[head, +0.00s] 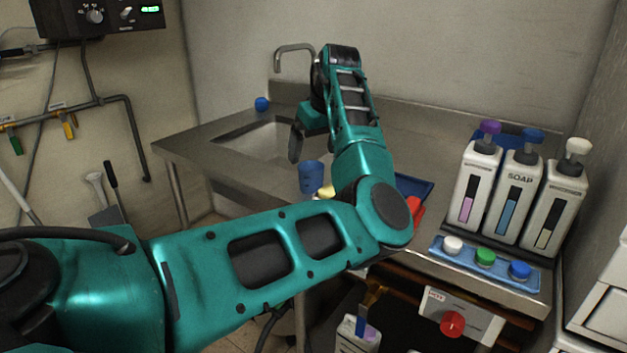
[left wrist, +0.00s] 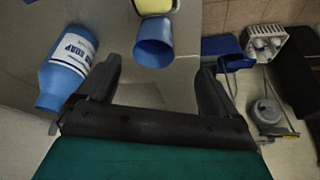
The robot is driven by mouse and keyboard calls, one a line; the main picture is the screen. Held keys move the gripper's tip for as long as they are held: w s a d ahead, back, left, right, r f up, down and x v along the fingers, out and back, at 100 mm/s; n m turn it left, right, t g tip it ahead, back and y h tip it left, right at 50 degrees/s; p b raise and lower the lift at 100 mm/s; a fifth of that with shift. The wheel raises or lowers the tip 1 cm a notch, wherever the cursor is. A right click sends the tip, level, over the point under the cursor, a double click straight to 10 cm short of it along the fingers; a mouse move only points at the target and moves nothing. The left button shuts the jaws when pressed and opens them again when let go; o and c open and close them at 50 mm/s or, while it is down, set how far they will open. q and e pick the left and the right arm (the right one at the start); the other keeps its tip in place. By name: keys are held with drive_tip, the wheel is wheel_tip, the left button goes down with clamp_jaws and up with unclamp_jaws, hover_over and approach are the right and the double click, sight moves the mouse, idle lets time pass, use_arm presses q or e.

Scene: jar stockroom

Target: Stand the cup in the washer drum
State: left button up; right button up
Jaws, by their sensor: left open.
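A blue cup (head: 311,180) stands on the steel counter near the sink in the head view. It also shows in the left wrist view (left wrist: 152,32), beyond the space between my fingers, with its mouth facing the camera. My left gripper (head: 296,145) is open and empty above the counter, apart from the cup. In the left wrist view its two dark fingers (left wrist: 160,70) are spread wide. My own arm covers part of the counter. I cannot make out the washer drum in either view. My right gripper is not in view.
A blue soap bottle (left wrist: 67,68) lies left of the fingers in the wrist view. A yellow item (head: 326,191) sits close to the cup. Soap dispensers (head: 515,195) and a blue button strip (head: 484,262) stand right. A red-knobbed panel (head: 478,322) is below the counter; the sink (head: 250,140) is behind.

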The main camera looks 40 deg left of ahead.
sight(312, 169)
use_arm(q)
drive_tip(key=x, duration=0.5)
drive_tip(key=b+x, duration=0.1)
drive_tip(key=x, duration=0.1)
drive_tip(key=shift+w+d+f, duration=0.1)
drive_tip(key=shift+w+f, duration=0.1)
drive_tip(key=shift+w, duration=0.25)
drive_tip(key=shift+f, duration=0.45)
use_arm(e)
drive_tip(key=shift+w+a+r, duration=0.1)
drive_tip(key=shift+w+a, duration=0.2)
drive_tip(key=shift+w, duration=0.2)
use_arm(q)
drive_tip(key=c, duration=1.1)
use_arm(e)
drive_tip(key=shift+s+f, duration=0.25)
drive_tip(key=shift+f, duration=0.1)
use_arm(q)
drive_tip(key=shift+o, duration=0.2)
